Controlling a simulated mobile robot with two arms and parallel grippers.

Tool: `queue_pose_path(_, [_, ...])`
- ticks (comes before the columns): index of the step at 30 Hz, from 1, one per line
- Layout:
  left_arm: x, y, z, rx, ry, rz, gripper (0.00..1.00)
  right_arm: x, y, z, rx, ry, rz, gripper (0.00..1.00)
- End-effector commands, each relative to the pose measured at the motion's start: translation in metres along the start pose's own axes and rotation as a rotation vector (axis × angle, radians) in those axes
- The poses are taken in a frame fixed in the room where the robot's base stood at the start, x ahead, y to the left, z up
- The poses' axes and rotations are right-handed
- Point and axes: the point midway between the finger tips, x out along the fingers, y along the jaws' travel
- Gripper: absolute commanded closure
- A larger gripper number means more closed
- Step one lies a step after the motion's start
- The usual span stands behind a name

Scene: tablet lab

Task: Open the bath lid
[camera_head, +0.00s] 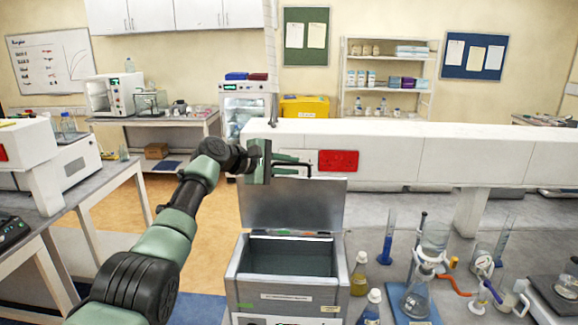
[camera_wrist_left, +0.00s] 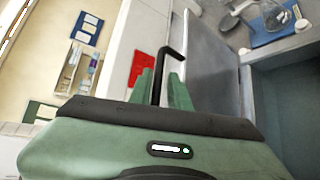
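The bath (camera_head: 245,288) is a grey metal box in the lower middle of the head view. Its lid (camera_head: 292,205) stands raised, nearly upright, at the back, and the basin shows uncovered. The black lid handle (camera_head: 296,163) is at the lid's top edge. My left gripper (camera_head: 285,164) is at this handle. In the left wrist view the black handle (camera_wrist_left: 172,52) runs between the two green fingers of my left gripper (camera_wrist_left: 163,88). Whether the fingers press on it cannot be told. My right gripper is not in view.
Right of the bath stand bottles (camera_head: 358,276), a blue cylinder (camera_head: 388,240) and glassware on a stand (camera_head: 414,299). A long white beam-like unit (camera_head: 420,150) runs behind the lid. A side bench (camera_head: 85,195) is at the left, with open floor (camera_head: 208,230) between.

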Motion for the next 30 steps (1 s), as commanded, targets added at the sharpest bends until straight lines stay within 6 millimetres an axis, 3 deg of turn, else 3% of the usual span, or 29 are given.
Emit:
queue_pose_path(8, [-0.012,-0.001,-0.002,0.003,0.0,0.005,0.82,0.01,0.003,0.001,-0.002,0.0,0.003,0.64])
queue_pose_path(21, [-0.069,-0.002,-0.002,0.001,0.001,0.001,0.82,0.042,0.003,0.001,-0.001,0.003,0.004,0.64])
queue_pose_path(30, [-0.077,0.0,0.0,-0.001,-0.001,-0.002,0.82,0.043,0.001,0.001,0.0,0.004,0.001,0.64])
